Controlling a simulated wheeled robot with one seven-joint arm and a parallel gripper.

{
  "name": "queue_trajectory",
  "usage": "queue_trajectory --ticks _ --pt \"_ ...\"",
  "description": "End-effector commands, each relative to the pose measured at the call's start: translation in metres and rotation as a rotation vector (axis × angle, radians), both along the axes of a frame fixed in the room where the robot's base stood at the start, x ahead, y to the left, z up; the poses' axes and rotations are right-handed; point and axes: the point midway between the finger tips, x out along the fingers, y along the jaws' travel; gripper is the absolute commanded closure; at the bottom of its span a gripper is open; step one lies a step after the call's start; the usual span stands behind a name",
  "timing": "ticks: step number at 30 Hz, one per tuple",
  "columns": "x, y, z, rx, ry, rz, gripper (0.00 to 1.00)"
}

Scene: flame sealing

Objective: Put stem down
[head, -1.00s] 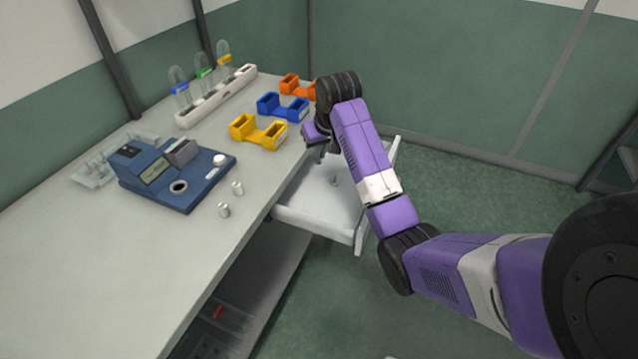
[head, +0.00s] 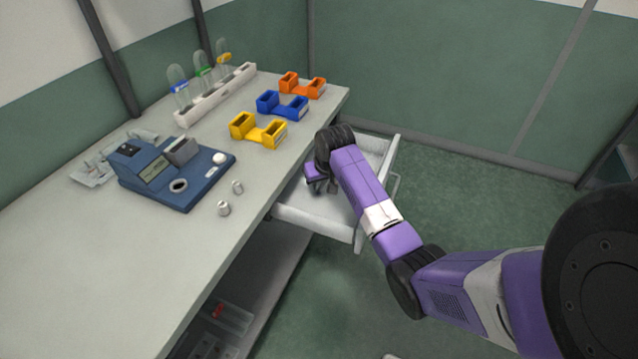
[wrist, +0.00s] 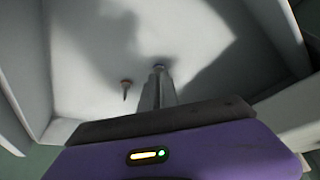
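My gripper (wrist: 158,92) points down into the open white drawer (head: 303,220). In the wrist view its fingers are close together. A small bluish-grey round end of what looks like the stem (wrist: 158,67) shows between the fingertips; the fingers hide the rest. I cannot tell whether it touches the drawer floor. A second small thin piece with a brownish end (wrist: 125,84) is in the drawer, left of the fingers and apart from them. In the head view my gripper (head: 322,188) is low inside the drawer, and the arm hides part of the drawer floor.
The drawer walls rise close around my gripper. On the table (head: 90,265) are yellow (head: 258,132), blue (head: 282,106) and orange (head: 302,86) holders, a blue device (head: 175,180), two small metal pieces (head: 230,198) and a white rack (head: 215,95) with capped glass vessels.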

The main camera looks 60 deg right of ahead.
Motion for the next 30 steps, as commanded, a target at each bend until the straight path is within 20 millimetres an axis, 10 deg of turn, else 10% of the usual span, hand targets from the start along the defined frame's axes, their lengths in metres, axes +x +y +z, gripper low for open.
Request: queue_trajectory --ticks 7,11,23,30 --pt "0.000 0.000 -0.003 0.000 0.000 0.001 1.00" --pt "0.000 0.000 -0.002 0.000 0.000 0.001 0.74" --pt "0.000 0.000 0.004 -0.001 -0.002 0.000 0.74" --pt "-0.011 0.010 0.041 -0.003 -0.005 0.001 0.74"
